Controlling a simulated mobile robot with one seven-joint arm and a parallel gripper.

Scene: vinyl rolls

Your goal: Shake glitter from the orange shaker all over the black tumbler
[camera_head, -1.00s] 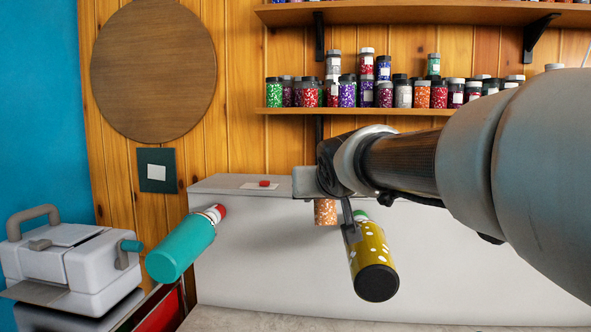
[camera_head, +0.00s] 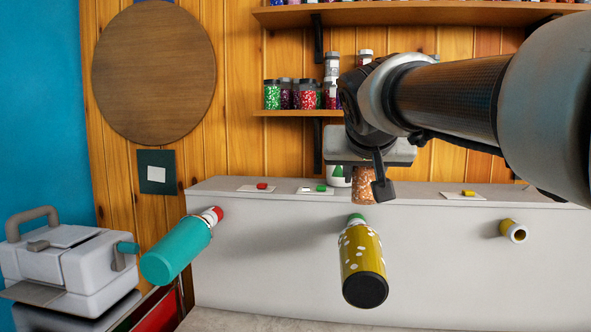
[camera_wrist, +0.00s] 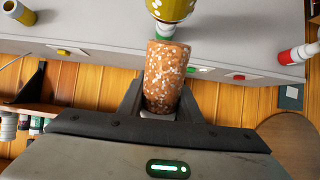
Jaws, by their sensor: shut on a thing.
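My gripper (camera_head: 368,185) is shut on the orange speckled shaker (camera_head: 364,184), its fingers on the shaker's sides. The shaker also shows in the wrist view (camera_wrist: 166,72). It is above and behind the green-capped end of a yellow tumbler (camera_head: 361,248) with white spots and a black end. That tumbler sticks out toward me from the grey bench front. I see no all-black tumbler; only this one has a black end.
A teal tumbler (camera_head: 178,247) sticks out at left. An empty yellow holder (camera_head: 513,230) is at right on the grey bench (camera_head: 290,222). A white bottle (camera_head: 336,174) stands behind my gripper. Shaker jars (camera_head: 308,95) fill the wall shelf. A white machine (camera_head: 70,262) stands at far left.

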